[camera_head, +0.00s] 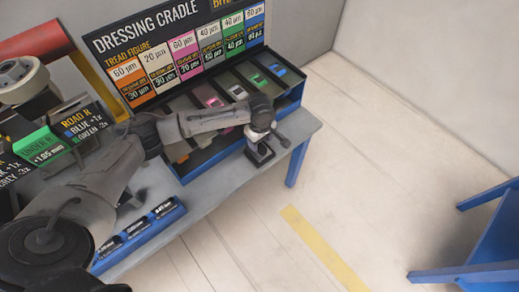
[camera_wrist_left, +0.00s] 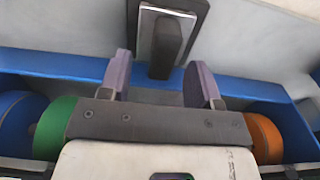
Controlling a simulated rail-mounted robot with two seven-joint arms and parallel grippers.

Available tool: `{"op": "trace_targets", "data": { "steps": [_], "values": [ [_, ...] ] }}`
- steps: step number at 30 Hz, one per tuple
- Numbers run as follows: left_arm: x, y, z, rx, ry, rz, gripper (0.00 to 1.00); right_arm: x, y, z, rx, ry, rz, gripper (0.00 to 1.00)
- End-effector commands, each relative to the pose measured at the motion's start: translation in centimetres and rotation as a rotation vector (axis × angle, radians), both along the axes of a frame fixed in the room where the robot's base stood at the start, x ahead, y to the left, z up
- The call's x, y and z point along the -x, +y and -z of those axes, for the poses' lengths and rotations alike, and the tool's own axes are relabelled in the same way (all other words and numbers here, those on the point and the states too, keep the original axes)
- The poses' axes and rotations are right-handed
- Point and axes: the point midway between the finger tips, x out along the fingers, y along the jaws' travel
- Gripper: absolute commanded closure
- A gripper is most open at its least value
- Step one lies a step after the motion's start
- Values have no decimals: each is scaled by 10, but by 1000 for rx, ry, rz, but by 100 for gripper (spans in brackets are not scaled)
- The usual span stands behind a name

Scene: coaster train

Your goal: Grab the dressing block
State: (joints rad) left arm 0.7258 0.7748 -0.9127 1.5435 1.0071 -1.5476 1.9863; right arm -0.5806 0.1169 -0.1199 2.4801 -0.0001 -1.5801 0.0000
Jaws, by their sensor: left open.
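A small dark block with a grey plate, which looks like the dressing block (camera_head: 260,154), sits on the grey bench near its front right corner. In the left wrist view the block (camera_wrist_left: 196,10) shows at the top, with a black handle-like part pointing toward my gripper. My left gripper (camera_head: 268,134) is just above the block in the head view. In the left wrist view my left gripper (camera_wrist_left: 158,62) is open. Its two fingers stand apart on either side of the handle's lower end, and I see no grip on it. My right gripper is not in view.
The blue-framed dressing cradle (camera_head: 291,103) with its printed board (camera_head: 185,50) stands behind the block. Blue, green (camera_wrist_left: 56,128) and orange (camera_wrist_left: 264,138) wheels lie beside my gripper. A labelled blue tray (camera_head: 141,228) is along the bench front.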

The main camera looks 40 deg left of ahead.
Motion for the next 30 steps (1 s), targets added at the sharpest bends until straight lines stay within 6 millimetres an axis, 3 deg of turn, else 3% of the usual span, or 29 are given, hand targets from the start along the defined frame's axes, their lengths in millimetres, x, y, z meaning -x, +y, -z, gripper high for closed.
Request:
{"op": "trace_targets", "data": {
  "steps": [6, 15, 30],
  "values": [
    [3, 1, 32, -1, 2, 0, 43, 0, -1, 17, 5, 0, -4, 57],
    [3, 1, 37, -1, 0, 1, 43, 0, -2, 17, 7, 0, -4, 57],
    [3, 1, 37, -1, 0, 1, 90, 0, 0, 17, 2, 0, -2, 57]
  ]
}}
